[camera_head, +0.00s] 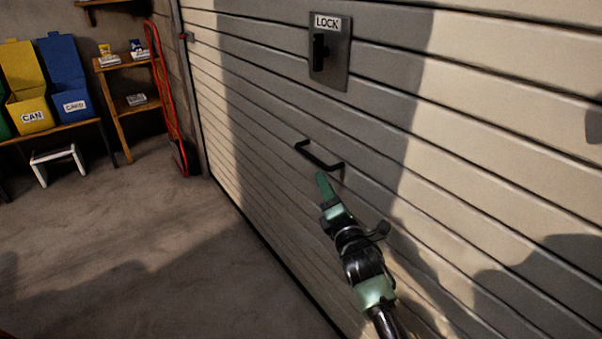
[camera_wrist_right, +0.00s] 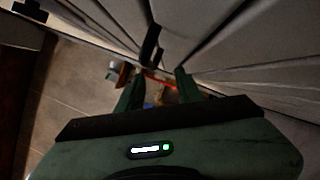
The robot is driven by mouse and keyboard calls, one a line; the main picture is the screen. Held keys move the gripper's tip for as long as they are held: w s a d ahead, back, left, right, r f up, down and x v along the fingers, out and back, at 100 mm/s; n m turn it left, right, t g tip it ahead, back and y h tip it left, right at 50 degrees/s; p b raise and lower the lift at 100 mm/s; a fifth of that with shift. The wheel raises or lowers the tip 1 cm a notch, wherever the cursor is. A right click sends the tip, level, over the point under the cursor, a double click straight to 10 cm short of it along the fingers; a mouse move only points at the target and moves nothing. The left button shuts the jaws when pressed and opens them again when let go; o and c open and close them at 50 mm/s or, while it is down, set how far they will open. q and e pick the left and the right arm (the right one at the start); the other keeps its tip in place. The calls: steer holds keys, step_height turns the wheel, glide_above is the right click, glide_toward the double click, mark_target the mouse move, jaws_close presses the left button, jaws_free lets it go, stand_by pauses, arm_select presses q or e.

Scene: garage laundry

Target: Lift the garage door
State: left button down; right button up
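The garage door (camera_head: 270,110) is a wall of pale horizontal slats, and its lower edge is at the floor. A black bar handle (camera_head: 320,157) sticks out from it at mid-picture. Above the handle is a grey plate marked LOCK (camera_head: 341,70) with a black knob (camera_head: 319,46). My right gripper (camera_head: 322,180), green-fingered, is just below the handle in the head view. In the right wrist view its two fingers (camera_wrist_right: 160,82) are apart, with a dark bar, likely the handle (camera_wrist_right: 150,45), just beyond the tips. I see no contact. My left gripper is out of view.
At the left are a yellow CAN bin (camera_head: 32,115) and a blue CARD bin (camera_head: 72,104) on a bench, a white stool (camera_head: 58,160), wooden shelves (camera_head: 125,83) and a red hand truck (camera_head: 163,100). The concrete floor (camera_head: 130,240) before the door is clear.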

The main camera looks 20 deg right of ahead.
mark_target(315, 160)
steer(key=shift+n, duration=0.3)
steer(key=w+r, duration=0.1)
steer(key=w, duration=0.1)
steer(key=w+r+b, duration=0.1)
steer(key=w, duration=0.2)
steer(key=w+r, duration=0.1)
steer(key=w, duration=0.2)
steer(key=shift+a+r, duration=0.15)
steer(key=shift+a, duration=0.1)
jaws_close()
stand_by(0.9)
